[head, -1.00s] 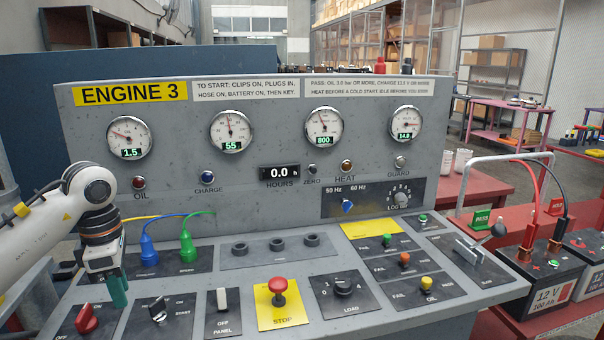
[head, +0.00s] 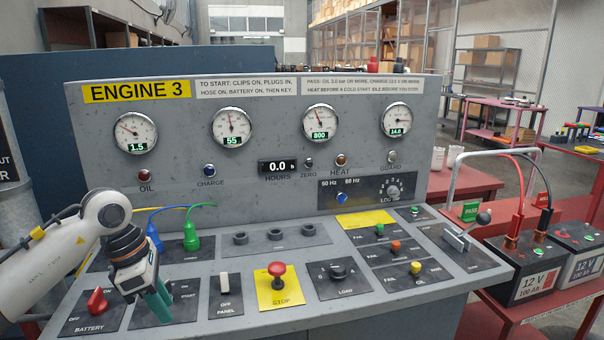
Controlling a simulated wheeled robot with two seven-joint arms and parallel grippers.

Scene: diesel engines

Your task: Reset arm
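My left gripper (head: 160,303) hangs at the lower left of the console (head: 240,258), its green fingers pointing down over the start key panel (head: 187,290). The fingers hide the key area. I see nothing held between them, but their gap is not clear. The red battery knob (head: 97,300) is just left of the gripper. My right gripper is not in view.
Blue (head: 154,238) and green (head: 191,239) plugs with cables stand behind the gripper. A white panel switch (head: 225,284) and red stop button (head: 277,277) are to its right. Clipped batteries (head: 525,279) stand on a red bench at far right.

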